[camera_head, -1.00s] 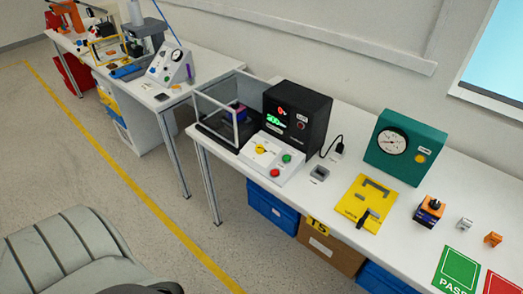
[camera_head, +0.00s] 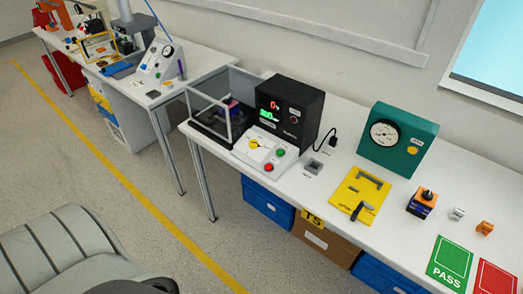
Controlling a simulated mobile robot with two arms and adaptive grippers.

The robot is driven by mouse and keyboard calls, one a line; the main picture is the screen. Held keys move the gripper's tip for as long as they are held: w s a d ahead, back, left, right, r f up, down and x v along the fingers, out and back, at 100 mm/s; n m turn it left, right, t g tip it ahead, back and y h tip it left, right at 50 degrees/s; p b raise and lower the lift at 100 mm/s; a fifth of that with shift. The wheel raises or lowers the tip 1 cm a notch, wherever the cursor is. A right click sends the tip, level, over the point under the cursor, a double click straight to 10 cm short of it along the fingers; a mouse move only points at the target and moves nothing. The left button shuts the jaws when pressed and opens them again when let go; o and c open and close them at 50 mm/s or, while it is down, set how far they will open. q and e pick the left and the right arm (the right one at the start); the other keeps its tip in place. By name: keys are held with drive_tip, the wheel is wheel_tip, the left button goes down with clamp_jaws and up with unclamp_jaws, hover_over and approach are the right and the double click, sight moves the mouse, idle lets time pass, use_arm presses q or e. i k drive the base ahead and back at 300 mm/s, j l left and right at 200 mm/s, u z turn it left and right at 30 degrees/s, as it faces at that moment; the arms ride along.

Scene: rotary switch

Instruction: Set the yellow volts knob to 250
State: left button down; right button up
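A yellow knob (camera_head: 254,143) sits on a white sloped control panel (camera_head: 257,160) in the middle of the head view. A green button and a red button are beside it on the same panel. The knob's markings are too small to read, so I cannot tell its setting or confirm that it is the volts knob. A black box (camera_head: 290,113) with a lit red and green display stands right behind the panel. Neither of my grippers is in view.
A clear-walled enclosure (camera_head: 218,115) stands left of the panel. A yellow plate (camera_head: 359,194), a green gauge box (camera_head: 396,141) and small parts lie to the right on the white table.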

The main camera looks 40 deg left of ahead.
sight(253, 144)
drive_tip(key=j+z, duration=0.1)
drive_tip(key=j, duration=1.35)
